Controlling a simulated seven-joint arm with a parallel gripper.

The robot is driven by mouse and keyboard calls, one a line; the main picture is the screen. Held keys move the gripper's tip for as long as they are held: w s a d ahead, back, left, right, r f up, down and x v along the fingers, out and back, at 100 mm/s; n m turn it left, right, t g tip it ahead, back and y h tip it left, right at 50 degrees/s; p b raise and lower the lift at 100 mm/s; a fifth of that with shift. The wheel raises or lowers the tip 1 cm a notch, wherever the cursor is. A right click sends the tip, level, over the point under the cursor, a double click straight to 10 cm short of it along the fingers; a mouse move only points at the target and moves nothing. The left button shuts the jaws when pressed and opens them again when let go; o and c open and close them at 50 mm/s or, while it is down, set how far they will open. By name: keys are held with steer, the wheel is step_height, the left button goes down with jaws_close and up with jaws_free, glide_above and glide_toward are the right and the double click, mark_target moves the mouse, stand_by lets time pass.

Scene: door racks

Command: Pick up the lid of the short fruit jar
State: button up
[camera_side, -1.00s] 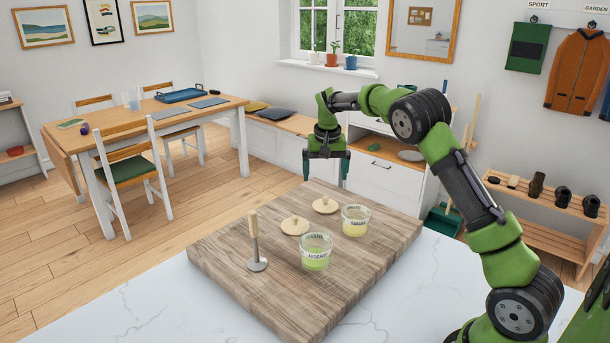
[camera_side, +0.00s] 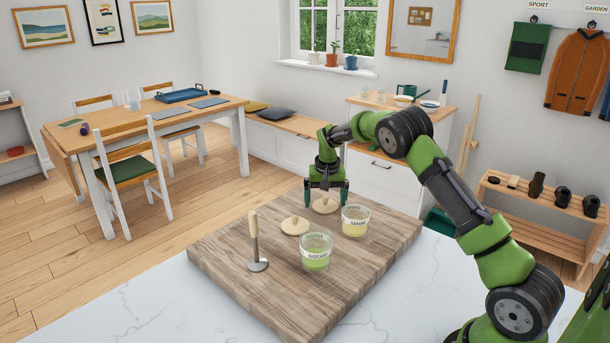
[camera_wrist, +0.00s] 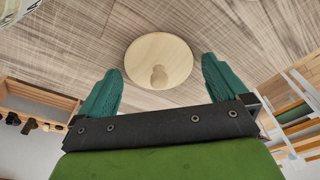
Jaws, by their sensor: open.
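Two round wooden lids with small knobs lie on the wooden board (camera_side: 224,258). The far lid (camera_side: 325,207) is near the board's back edge, and the near lid (camera_side: 295,226) is in front and to the left of it. A glass jar of pale yellow contents (camera_side: 355,222) stands right of the far lid. A glass jar labelled avocado, with green contents (camera_side: 316,252), stands nearer. Both jars are uncovered. My gripper (camera_side: 326,199) is open and empty over the far lid. In the wrist view this lid (camera_wrist: 160,52) lies between the fingers, apart from both.
A masher (camera_side: 256,245) with an upright wooden handle stands on the board's left part. A dining table (camera_side: 195,108) with chairs is at the back left. A white cabinet (camera_side: 383,180) stands behind the board. The board's front part is clear.

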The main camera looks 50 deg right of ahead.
mark_target(325, 197)
steer(key=c, duration=0.9)
steer(key=shift+r, duration=0.15)
steer(key=shift+r, duration=0.3)
step_height(325, 197, up, 9)
steer(key=shift+r, duration=0.1)
steer(key=s+a+r, duration=0.3)
steer(key=s+r, duration=0.3)
steer(key=s, duration=0.2)
steer(key=shift+s+a+f, duration=0.15)
steer(key=shift+s+f, duration=0.7)
steer(key=shift+f, duration=0.6)
steer(key=shift+s+a+f, duration=0.15)
steer(key=shift+s+f, duration=0.7)
steer(key=shift+f, duration=0.6)
steer(key=shift+s+a+f, duration=0.15)
steer(key=shift+s+f, duration=0.7)
steer(key=shift+f, duration=0.6)
